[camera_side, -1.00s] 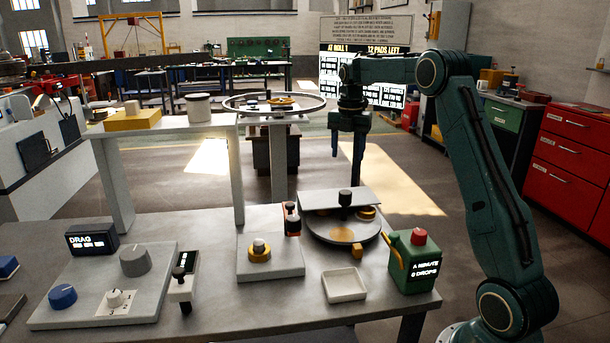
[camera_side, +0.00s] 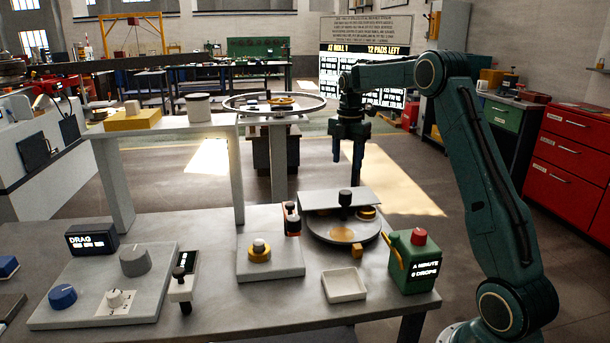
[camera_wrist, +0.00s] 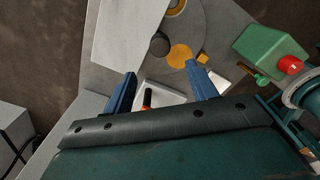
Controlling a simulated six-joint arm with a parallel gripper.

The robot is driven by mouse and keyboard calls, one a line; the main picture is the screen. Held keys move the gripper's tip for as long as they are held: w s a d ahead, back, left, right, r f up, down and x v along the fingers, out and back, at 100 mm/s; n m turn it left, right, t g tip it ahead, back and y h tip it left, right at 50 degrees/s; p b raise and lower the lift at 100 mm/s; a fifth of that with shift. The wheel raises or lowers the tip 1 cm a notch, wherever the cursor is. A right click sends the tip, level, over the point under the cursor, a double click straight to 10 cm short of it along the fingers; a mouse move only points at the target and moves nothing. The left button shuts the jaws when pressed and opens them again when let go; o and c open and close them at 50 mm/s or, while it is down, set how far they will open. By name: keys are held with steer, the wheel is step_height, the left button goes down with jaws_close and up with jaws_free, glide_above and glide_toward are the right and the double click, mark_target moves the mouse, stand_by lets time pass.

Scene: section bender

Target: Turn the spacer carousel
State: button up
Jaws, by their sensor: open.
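The spacer carousel (camera_side: 318,230) is a round grey disc on the bench, partly covered by a flat grey plate (camera_side: 320,197). A black knob (camera_side: 345,199) stands up at its middle, and a yellow-brown round piece (camera_side: 342,234) lies on the exposed part. In the wrist view the disc (camera_wrist: 207,28), the plate (camera_wrist: 125,28) and the knob (camera_wrist: 159,44) show ahead of my fingers. My gripper (camera_side: 347,158) points down above the carousel, apart from the knob. Its blue fingers (camera_wrist: 160,72) are open with nothing held between them.
A green can (camera_side: 411,262) with a red cap stands right of the carousel. A white tray (camera_side: 344,285) lies in front, beside a small yellow block (camera_side: 357,251). A grey base with a yellow-ringed knob (camera_side: 260,250) and an orange-black post (camera_side: 292,218) stand left.

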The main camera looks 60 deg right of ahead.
mark_target(346, 192)
step_height(346, 192, down, 12)
steer(key=shift+r, duration=0.1)
stand_by(0.5)
jaws_close()
